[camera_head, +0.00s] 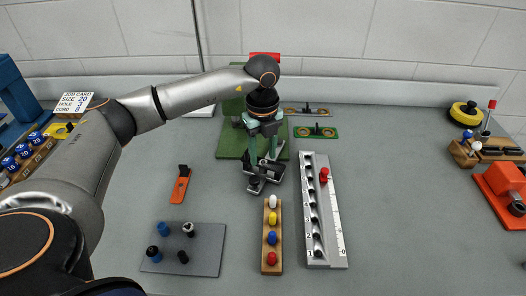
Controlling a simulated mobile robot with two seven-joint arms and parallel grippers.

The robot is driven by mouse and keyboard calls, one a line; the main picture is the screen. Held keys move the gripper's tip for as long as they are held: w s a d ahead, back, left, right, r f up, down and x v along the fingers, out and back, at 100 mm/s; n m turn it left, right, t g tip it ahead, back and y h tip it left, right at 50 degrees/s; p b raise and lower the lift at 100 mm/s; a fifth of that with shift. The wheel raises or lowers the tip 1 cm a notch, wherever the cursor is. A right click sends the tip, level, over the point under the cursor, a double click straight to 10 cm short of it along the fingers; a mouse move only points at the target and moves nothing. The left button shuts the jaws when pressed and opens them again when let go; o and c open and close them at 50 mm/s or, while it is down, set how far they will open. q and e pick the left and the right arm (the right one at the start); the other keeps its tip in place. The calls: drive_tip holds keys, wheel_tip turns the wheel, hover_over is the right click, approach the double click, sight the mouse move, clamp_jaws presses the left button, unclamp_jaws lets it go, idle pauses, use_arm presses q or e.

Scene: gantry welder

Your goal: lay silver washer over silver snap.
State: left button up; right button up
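My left gripper (264,176) points down over the front edge of the green mat (232,150), near the middle of the table. Its dark fingers overlap in the view, and I cannot tell whether they are apart or hold anything. A dark grey plate (207,262) at the front left carries several small pieces. One piece with a silvery top (188,228) stands at its back; it may be the silver snap, but it is too small to be sure. I cannot make out a silver washer. My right gripper is not in view.
A wooden strip with coloured knobs (272,240) and a grey numbered rail (320,215) with a red piece stand right of the plate. An orange tool (181,185) lies behind the plate. Small green (316,132) and brown (305,111) holders lie behind the rail.

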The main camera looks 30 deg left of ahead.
use_arm(q)
drive_tip(key=shift+o, duration=0.6)
